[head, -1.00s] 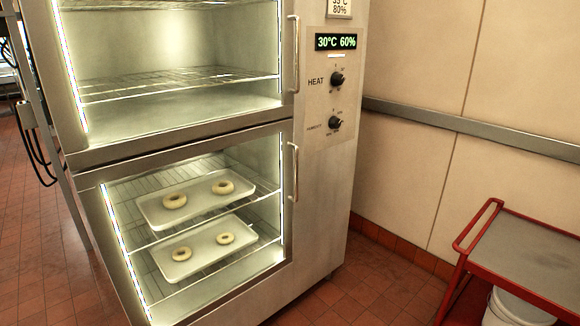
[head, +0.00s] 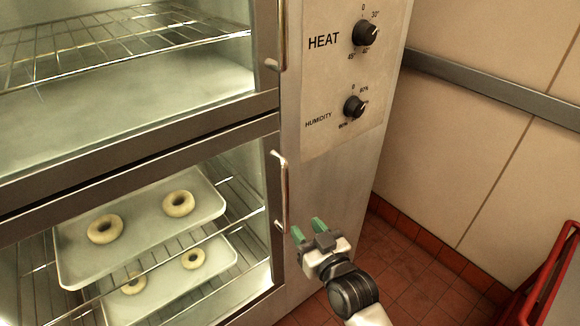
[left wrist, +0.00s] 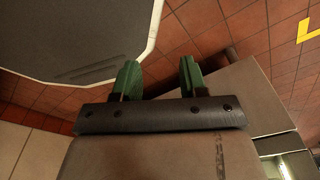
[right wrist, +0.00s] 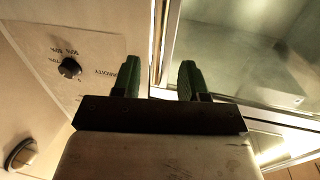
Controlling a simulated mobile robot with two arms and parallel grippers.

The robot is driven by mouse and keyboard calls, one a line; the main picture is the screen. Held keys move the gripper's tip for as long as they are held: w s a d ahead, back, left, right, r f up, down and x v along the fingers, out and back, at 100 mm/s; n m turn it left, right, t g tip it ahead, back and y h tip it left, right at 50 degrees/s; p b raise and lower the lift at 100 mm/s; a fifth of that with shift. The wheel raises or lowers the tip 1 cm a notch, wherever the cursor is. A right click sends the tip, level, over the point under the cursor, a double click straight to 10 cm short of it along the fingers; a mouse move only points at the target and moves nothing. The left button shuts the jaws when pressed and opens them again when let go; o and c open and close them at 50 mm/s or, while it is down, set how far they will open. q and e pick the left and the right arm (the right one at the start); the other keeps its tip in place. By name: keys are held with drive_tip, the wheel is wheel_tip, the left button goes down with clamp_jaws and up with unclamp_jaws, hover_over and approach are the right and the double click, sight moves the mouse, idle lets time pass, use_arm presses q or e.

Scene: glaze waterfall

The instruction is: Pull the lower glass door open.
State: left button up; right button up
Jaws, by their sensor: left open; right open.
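The lower glass door (head: 150,180) of the steel cabinet looks closed in the head view. Its upright bar handle (head: 282,190) is on its right edge. My right gripper (head: 308,229) is open and empty, just right of the handle's lower end. In the right wrist view, which is upside down, its green fingers (right wrist: 160,78) point at the cabinet front, with a thin upright strip, seemingly the handle, lying between them. I cannot tell how far off it is. My left gripper (left wrist: 159,78) is open and empty over the red floor, and outside the head view.
Trays (head: 70,245) with dough rings sit on wire racks behind the lower door. The upper door's handle (head: 277,40) is above. HEAT (head: 366,33) and HUMIDITY (head: 354,107) knobs are on the panel at right. A red cart frame (head: 550,275) stands far right; floor between is clear.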

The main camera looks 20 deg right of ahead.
sight(287, 198)
drive_tip(key=w, duration=0.1)
drive_tip(key=w+r, duration=0.1)
drive_tip(key=w, duration=0.1)
drive_tip(key=w+a+r, duration=0.1)
drive_tip(key=shift+w+p, duration=0.35)
drive_tip(key=shift+w, duration=0.05)
drive_tip(key=w, duration=0.4)
drive_tip(key=shift+w+a+f, duration=0.2)
drive_tip(key=shift+a, duration=0.05)
drive_tip(key=shift+w+a, duration=0.15)
drive_tip(key=shift+w, duration=0.45)
use_arm(q)
drive_tip(key=shift+s+a+r, duration=0.2)
drive_tip(key=shift+s+r, duration=0.05)
drive_tip(key=shift+r, duration=0.3)
drive_tip(key=shift+s, duration=0.1)
use_arm(e)
drive_tip(key=shift+c, duration=0.4)
use_arm(q)
drive_tip(key=shift+s, duration=0.2)
use_arm(e)
clamp_jaws()
